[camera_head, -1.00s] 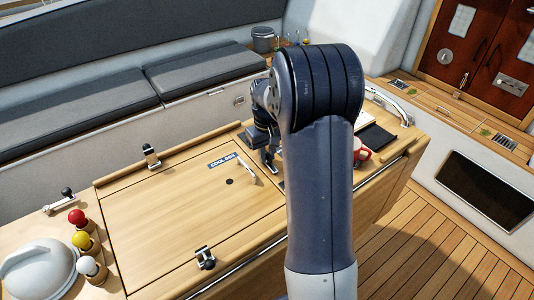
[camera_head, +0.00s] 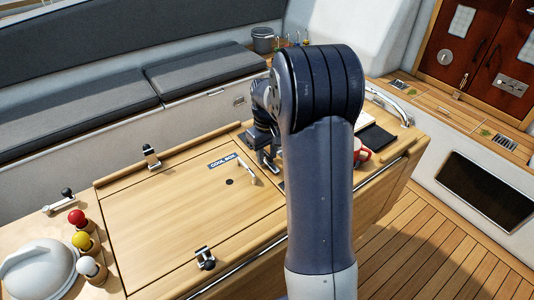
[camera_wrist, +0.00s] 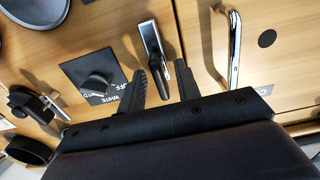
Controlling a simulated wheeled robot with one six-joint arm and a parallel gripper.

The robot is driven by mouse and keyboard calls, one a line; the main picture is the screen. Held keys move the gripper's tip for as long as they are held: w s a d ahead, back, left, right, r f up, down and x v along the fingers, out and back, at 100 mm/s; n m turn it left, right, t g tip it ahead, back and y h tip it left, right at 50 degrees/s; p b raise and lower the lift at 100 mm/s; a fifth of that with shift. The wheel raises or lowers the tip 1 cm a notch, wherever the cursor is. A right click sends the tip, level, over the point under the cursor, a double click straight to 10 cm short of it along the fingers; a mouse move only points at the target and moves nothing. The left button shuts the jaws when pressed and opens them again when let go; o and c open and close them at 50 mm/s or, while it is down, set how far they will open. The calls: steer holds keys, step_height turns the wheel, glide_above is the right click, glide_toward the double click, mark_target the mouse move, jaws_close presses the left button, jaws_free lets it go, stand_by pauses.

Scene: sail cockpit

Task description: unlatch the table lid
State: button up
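The wooden lid (camera_head: 170,225) marked "COOL BOX" lies closed flat on the table, with a pale bar handle (camera_head: 246,168). One metal latch with a dark knob (camera_head: 205,258) sits at its front edge, another (camera_head: 151,156) at its back edge. My gripper (camera_head: 268,168) is low over the table just right of the lid, partly hidden by my arm. In the wrist view my gripper (camera_wrist: 161,80) is open, its two dark fingers apart.
In the wrist view a black rotary switch (camera_wrist: 96,83) on a labelled plate lies left of the fingers, and the bar handle (camera_wrist: 234,48) stands to the right. A red mug (camera_head: 359,150) is right of my arm. Red, yellow and white knobs (camera_head: 82,240) stand at left.

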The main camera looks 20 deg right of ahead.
mark_target(267, 153)
step_height(267, 153, up, 11)
steer(key=shift+f+b, duration=0.15)
steer(key=shift+b, duration=0.35)
steer(key=shift+f, duration=0.1)
stand_by(0.3)
step_height(267, 153, down, 11)
steer(key=shift+r+p, duration=0.15)
steer(key=shift+p, duration=0.35)
steer(key=shift+r, duration=0.1)
